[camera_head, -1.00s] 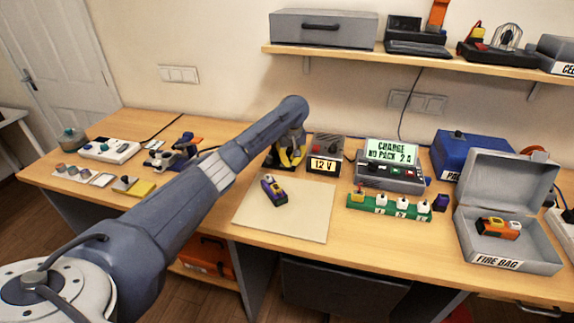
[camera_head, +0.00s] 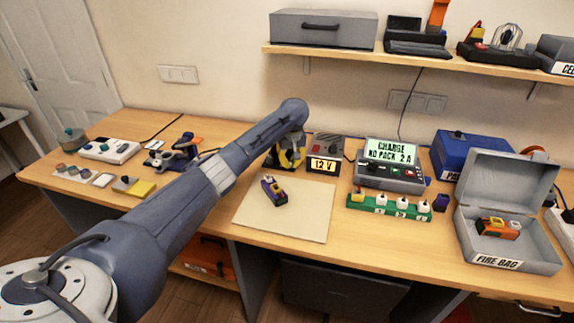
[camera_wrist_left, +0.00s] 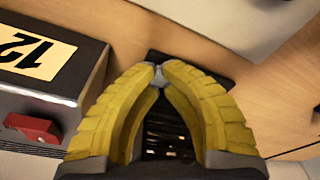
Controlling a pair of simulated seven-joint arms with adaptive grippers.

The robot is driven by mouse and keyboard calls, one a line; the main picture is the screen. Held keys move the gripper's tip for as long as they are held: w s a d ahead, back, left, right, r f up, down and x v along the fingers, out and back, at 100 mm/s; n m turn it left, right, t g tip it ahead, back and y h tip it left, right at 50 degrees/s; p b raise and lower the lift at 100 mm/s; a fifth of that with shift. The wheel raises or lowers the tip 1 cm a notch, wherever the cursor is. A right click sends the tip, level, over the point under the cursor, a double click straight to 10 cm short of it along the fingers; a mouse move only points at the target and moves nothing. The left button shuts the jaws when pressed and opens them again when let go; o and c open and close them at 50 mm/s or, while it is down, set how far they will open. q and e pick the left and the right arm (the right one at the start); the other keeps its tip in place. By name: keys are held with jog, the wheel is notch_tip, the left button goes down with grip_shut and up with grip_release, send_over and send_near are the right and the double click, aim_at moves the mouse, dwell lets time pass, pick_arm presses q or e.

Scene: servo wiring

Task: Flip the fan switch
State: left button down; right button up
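My left gripper (camera_head: 291,158) hangs over the back of the bench, just left of the 12 V box (camera_head: 324,165). In the left wrist view its yellow fingers (camera_wrist_left: 158,76) curve together and their tips meet, with a small grey part at the tips. A dark ribbed thing (camera_wrist_left: 166,130), perhaps the fan, shows between the fingers. The box also shows in the left wrist view (camera_wrist_left: 50,90), with a red switch-like part (camera_wrist_left: 32,128) on it, left of the fingers. I cannot tell which part is the fan switch. My right gripper is not in view.
A charger (camera_head: 392,176) stands right of the box, behind a green strip (camera_head: 390,208). A purple and yellow pack (camera_head: 273,190) lies on the pale mat (camera_head: 285,222). An open fire bag box (camera_head: 505,245) stands at the right. A shelf (camera_head: 420,62) hangs above the bench.

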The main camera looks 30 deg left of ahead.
pick_arm(q)
jog(key=shift+r, duration=3.4)
